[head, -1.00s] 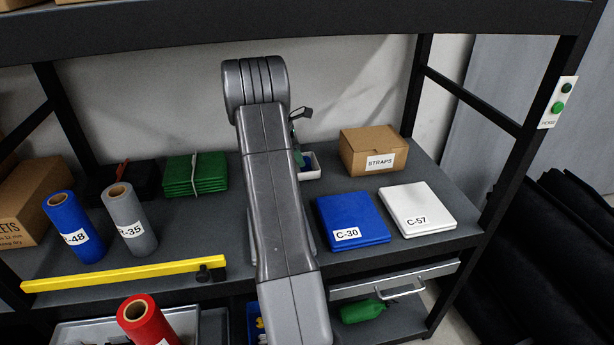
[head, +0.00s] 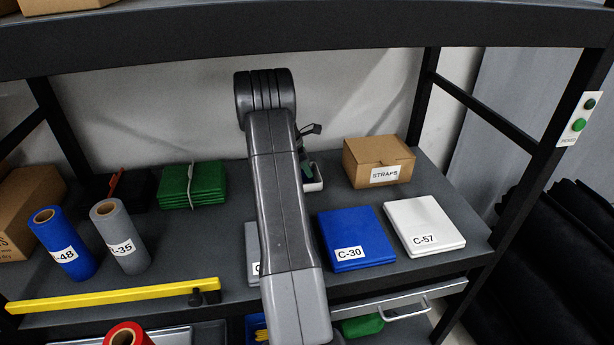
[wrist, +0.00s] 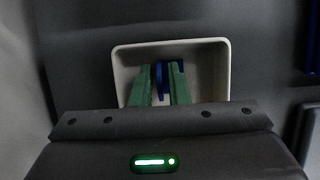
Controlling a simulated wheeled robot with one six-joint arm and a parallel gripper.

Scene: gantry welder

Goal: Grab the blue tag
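The blue tag (wrist: 159,77) lies in a small white tray (wrist: 220,75), seen in the wrist view. My gripper (wrist: 161,65) has two green fingers that reach into the tray. The fingers stand apart, with part of the tag showing between them and some blue showing behind the right finger's tip. I cannot see a firm contact of both fingers with the tag. In the head view the white tray (head: 316,179) stands on the shelf, mostly hidden behind my arm, and the tag is not clearly visible there.
A STRAPS box (head: 378,162) stands right of the tray. A blue C-30 case (head: 355,234) and a white C-57 case (head: 423,224) lie in front. Green folded cloths (head: 192,184), rolls (head: 120,235) and a yellow bar (head: 115,295) are at left. A shelf beam crosses above.

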